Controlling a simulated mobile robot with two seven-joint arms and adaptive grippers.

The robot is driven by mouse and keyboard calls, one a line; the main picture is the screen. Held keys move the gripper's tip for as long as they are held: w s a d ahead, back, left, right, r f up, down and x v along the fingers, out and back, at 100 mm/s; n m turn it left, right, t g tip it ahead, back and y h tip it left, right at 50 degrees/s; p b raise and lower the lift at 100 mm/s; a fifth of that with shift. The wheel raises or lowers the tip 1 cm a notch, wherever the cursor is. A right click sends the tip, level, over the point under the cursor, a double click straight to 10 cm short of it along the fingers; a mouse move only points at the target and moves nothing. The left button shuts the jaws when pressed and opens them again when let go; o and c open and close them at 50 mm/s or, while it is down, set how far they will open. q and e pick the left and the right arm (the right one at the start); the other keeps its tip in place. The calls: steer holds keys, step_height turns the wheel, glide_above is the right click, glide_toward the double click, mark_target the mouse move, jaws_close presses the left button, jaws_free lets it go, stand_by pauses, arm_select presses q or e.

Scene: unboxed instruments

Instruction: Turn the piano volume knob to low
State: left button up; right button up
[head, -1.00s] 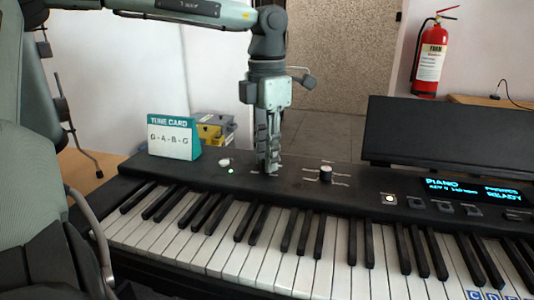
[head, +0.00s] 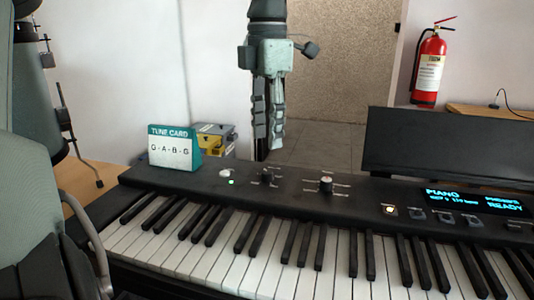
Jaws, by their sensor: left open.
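The black piano (head: 300,195) runs across the view, with its control panel behind the keys. A small dark knob (head: 267,177) sits on the panel left of centre, with tiny label marks around it that are too small to read. A second knob (head: 326,184) with a pale top stands to its right, also ringed by small labels. I cannot read which one is marked volume. My left gripper (head: 267,148) points down, open and empty, above and apart from the left knob.
A tune card (head: 173,148) reading G-A-B-G stands at the panel's left end, with yellow and grey boxes (head: 214,137) behind. A green light glows beside a white button (head: 225,173). A black music stand (head: 445,155) and lit display (head: 475,200) are at right.

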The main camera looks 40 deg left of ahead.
arm_select(q)
steer(key=shift+r, duration=2.3)
